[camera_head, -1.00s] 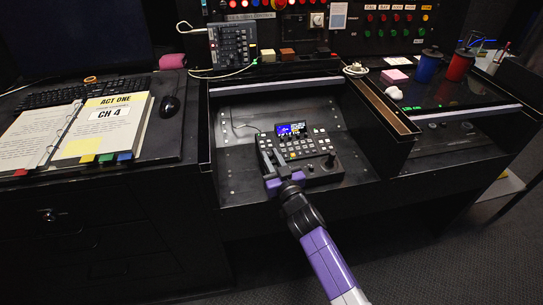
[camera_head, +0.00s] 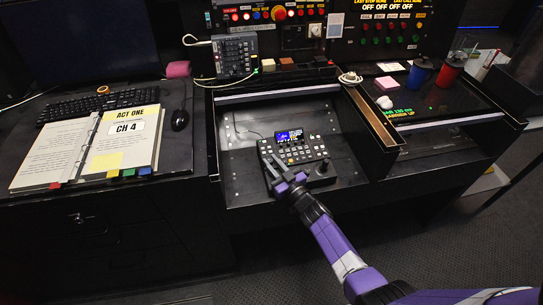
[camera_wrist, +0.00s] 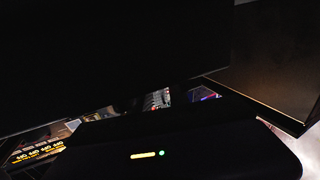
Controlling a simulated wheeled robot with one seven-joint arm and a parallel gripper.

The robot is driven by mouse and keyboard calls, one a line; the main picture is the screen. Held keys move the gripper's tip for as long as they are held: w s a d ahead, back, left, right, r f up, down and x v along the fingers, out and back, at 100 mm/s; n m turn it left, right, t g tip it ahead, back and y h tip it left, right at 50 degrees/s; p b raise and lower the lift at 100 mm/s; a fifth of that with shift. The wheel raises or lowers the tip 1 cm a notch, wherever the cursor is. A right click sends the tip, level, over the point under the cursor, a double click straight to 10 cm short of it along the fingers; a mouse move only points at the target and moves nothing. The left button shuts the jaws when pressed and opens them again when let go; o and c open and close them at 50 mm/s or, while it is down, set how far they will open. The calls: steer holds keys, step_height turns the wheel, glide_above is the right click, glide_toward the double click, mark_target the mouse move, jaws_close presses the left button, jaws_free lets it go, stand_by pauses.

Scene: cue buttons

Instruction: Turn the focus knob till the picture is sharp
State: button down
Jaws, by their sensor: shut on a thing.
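A black camera controller (camera_head: 296,154) with a small lit screen (camera_head: 289,137), several buttons and a joystick (camera_head: 323,168) lies in the sloped bay of the desk. My gripper (camera_head: 279,174) is down at its front left corner, left of the joystick, and is shut there. The focus knob itself is hidden by the fingers. The small screen shows blue and yellow areas, too small to judge for sharpness. The wrist view is mostly black and shows neither the fingertips nor the knob.
An open script binder (camera_head: 92,146), a keyboard (camera_head: 98,104) and a mouse (camera_head: 180,120) lie on the left desk. A grey keypad box (camera_head: 235,57) stands behind the bay. Blue (camera_head: 420,72) and red (camera_head: 449,75) cups stand at the right. Raised bay walls flank the controller.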

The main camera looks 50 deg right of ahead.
steer(key=shift+s+y+p, duration=0.2)
steer(key=shift+y+p, duration=0.1)
steer(key=c, duration=1.3)
jaws_free()
steer(key=shift+o, duration=0.2)
steer(key=shift+s+a+p, duration=0.25)
steer(key=shift+s+p, duration=0.05)
steer(key=shift+s, duration=1)
steer(key=shift+s+a+p, duration=0.25)
steer(key=shift+s, duration=1)
steer(key=shift+s+a+p, duration=0.25)
steer(key=shift+s+p, duration=0.05)
steer(key=shift+s, duration=1)
